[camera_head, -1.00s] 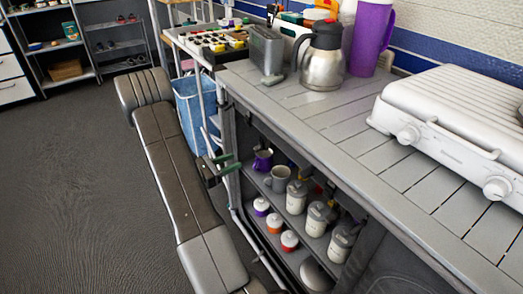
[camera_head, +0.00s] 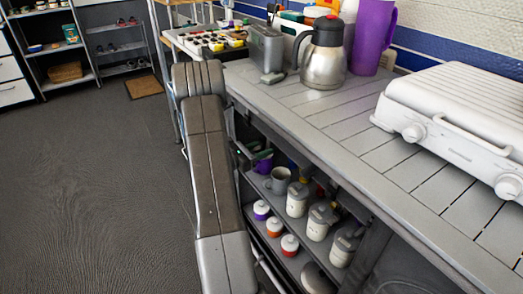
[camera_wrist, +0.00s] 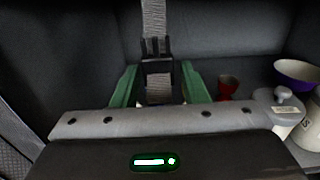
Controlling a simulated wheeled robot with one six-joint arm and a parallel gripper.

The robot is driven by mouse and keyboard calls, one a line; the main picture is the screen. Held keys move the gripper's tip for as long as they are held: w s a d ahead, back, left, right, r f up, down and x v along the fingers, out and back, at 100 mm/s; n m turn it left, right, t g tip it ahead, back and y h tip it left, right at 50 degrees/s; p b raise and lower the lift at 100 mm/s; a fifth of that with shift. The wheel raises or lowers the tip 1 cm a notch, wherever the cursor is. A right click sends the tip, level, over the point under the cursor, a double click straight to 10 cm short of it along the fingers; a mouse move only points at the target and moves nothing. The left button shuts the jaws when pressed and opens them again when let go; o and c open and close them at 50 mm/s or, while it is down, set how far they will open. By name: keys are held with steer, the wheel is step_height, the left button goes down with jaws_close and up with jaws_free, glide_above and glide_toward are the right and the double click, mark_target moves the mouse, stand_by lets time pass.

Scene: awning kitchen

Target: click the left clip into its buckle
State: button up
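In the wrist view a black buckle or clip (camera_wrist: 157,72) hangs upright on a grey webbing strap (camera_wrist: 153,20), with more strap below it. I cannot tell whether it is the left clip or its buckle. My gripper (camera_wrist: 160,68) has green fingers, one on each side of the black piece. The fingers are apart, with a small gap visible on both sides. The lower strap end is hidden behind my gripper body. No matching second half can be made out.
At the right in the wrist view are a red cup (camera_wrist: 228,86), a purple-rimmed bowl (camera_wrist: 297,72) and a white lidded jar (camera_wrist: 278,106). Shelves under the counter (camera_head: 300,110) hold a grey mug (camera_head: 278,180) and several jars (camera_head: 297,199). Open floor (camera_head: 90,190) lies left.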

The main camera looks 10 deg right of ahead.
steer(key=shift+c, duration=0.4)
jaws_close()
steer(key=s+a+r+p, duration=0.1)
steer(key=a+r+p, duration=0.3)
steer(key=r, duration=0.5)
steer(key=shift+s+a+p, duration=0.4)
steer(key=shift+p, duration=0.4)
steer(key=shift+o, duration=0.4)
jaws_free()
steer(key=shift+a+r, duration=0.1)
steer(key=shift+r, duration=0.05)
steer(key=p+v, duration=0.2)
steer(key=v, duration=1.2)
